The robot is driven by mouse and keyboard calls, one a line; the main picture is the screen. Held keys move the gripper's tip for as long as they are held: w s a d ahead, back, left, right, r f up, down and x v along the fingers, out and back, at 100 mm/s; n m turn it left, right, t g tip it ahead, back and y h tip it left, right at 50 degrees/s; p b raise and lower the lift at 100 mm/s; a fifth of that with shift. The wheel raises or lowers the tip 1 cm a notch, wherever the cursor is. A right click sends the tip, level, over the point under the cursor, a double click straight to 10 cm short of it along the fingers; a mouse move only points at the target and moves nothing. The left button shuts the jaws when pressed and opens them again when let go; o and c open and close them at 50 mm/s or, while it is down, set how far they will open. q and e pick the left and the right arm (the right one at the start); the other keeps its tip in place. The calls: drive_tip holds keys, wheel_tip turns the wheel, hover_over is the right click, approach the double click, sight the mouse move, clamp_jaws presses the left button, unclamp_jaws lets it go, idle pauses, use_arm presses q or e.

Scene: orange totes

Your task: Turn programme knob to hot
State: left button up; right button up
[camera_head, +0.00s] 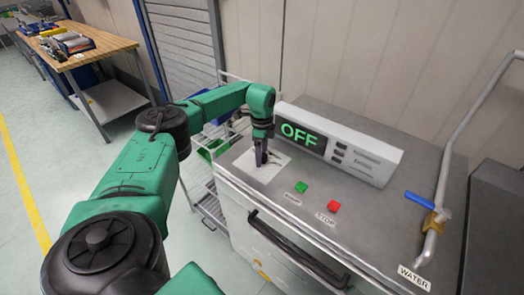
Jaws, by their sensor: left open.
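The machine (345,212) has a grey top with a display (303,136) that reads OFF in green. My left gripper (263,160) is open and points down over a pale plate (250,170) on the machine's top, left of the buttons. The programme knob is not clearly visible; the gripper covers the middle of that plate. I cannot tell whether the fingers touch anything. My right gripper is not in view.
A green button (301,187) and a red button (333,206) labelled STOP sit near the front edge. A blue-handled tap (419,199) and pipe stand at the right, by a WATER label. A wire rack (205,193) is left of the machine. A wooden workbench (88,57) stands far left.

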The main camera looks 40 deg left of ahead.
use_arm(q)
clamp_jaws()
